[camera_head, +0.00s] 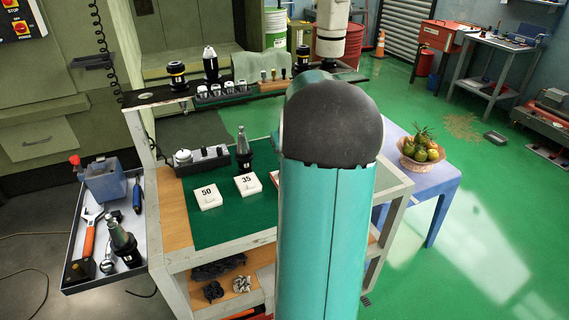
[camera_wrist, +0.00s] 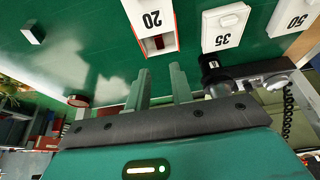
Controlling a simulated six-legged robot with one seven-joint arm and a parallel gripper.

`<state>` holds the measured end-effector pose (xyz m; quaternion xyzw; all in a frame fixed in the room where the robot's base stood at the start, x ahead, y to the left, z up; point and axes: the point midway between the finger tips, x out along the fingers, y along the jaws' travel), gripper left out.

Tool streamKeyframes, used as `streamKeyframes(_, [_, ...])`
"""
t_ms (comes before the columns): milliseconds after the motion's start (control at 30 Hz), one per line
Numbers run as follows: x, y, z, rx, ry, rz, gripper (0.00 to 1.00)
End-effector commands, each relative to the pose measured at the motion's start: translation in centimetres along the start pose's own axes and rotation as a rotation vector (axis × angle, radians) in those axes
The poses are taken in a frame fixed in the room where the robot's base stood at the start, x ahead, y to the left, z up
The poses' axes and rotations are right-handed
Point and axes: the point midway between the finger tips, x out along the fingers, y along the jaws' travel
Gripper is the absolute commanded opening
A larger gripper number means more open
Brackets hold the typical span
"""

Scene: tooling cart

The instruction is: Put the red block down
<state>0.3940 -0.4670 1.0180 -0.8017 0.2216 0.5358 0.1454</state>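In the wrist view, a red piece (camera_wrist: 148,46) shows at the near edge of the white marker numbered 20 (camera_wrist: 150,20). Red also runs along that marker's side. I cannot tell whether this is the whole red block or part of a holder. My gripper (camera_wrist: 160,78) has its two fingers apart, with bare green between them. The fingertips point toward the red piece and appear short of it. In the head view, my arm hides the gripper and nearly all of the marker 20; only a sliver of red (camera_head: 274,178) shows beside the arm.
Markers 35 (camera_head: 248,184) and 50 (camera_head: 207,196) lie on the green mat (camera_head: 225,228). A dark tool holder (camera_head: 243,150) stands behind them. A grey tray with tools (camera_head: 140,255) is at left. A fruit basket (camera_head: 421,160) sits on the blue table at right.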

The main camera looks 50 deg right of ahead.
Motion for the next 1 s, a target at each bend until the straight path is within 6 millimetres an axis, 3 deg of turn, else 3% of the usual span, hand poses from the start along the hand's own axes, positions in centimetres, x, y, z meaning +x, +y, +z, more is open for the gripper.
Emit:
streamKeyframes(100, [-1.2,0.0,0.0,-0.001,0.001,0.001,0.23])
streamKeyframes(333, [-1.6,-0.1,0.0,-0.001,-0.001,-0.001,0.23])
streamKeyframes(467, [-2.7,-2.5,-0.1,-0.027,0.002,-0.005,0.23])
streamKeyframes(567, [-4.9,-7.3,0.1,-0.076,0.008,-0.013,0.23])
streamKeyframes(667, [-7.9,-13.6,1.6,-0.141,0.015,-0.027,0.23])
streamKeyframes(800, [-12.2,-21.4,5.3,-0.226,0.03,-0.053,0.23])
streamKeyframes(1000, [-17.2,-29.3,12.8,-0.335,0.059,-0.105,0.23])
